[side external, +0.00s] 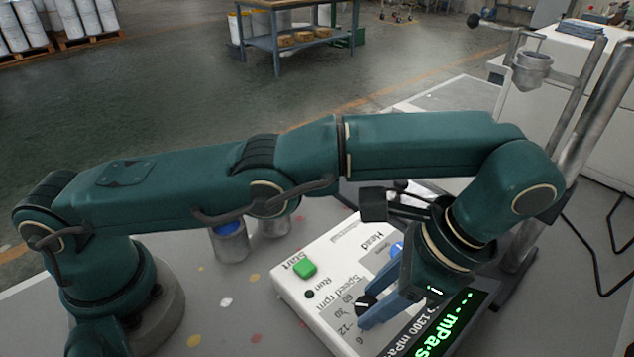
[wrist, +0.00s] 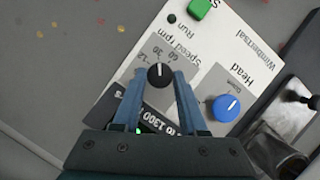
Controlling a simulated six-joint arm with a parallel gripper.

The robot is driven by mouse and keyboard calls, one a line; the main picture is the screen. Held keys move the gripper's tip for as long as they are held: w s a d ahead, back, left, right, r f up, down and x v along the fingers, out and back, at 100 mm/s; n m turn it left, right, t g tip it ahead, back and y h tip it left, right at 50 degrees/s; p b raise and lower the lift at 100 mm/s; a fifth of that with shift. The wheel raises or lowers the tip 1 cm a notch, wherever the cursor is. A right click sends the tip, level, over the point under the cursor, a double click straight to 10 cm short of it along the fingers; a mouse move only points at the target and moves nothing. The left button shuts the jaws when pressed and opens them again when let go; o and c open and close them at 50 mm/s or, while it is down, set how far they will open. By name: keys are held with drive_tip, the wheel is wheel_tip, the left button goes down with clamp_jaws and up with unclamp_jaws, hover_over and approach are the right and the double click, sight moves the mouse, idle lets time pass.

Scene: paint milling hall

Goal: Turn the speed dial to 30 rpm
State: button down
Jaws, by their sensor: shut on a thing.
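The black speed dial (wrist: 159,74) sits on a grey printed scale on the white panel (side external: 340,250). It also shows in the side view (side external: 366,304), partly covered by a finger. In the wrist view its white line points up the picture, roughly toward the 30 mark, with 60 and 12 on either side; the exact alignment is too small to tell. My gripper (wrist: 159,80) is shut on the dial, with a blue finger on each side of it. In the side view my gripper (side external: 375,308) reaches down to the panel from the right.
A blue head knob (wrist: 226,108) is close beside the right finger in the wrist view. A green start button (side external: 305,268) and a dark run lamp (side external: 309,294) lie further along the panel. A metal stand (side external: 590,110) rises at the right. A blue-topped can (side external: 230,240) stands behind the panel.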

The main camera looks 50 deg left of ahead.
drive_tip(key=shift+c, duration=2.2)
unclamp_jaws()
